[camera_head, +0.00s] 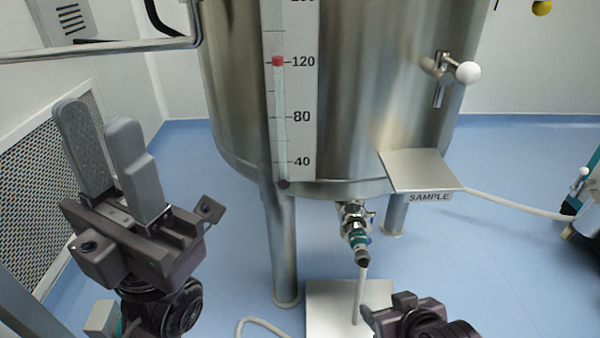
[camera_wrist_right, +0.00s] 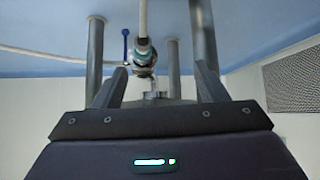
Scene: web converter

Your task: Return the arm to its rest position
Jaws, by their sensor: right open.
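My left gripper (camera_head: 98,122) is raised at the left of the head view, with its two grey fingers pointing up. The fingers stand apart with nothing between them. My right gripper (camera_head: 385,312) is low at the bottom edge of the head view, partly cut off, beside the hose under the tank. In the right wrist view, my right gripper (camera_wrist_right: 160,78) has its two fingers wide apart. No object is held between them. The tank's outlet valve (camera_wrist_right: 145,58) shows beyond them.
A large steel tank (camera_head: 370,110) on legs fills the middle. A SAMPLE shelf (camera_head: 420,170) juts out at its right. A bottom valve (camera_head: 355,222) carries a hose (camera_head: 361,290) down to a floor plate (camera_head: 328,300). A metal rail (camera_head: 100,48) crosses the upper left.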

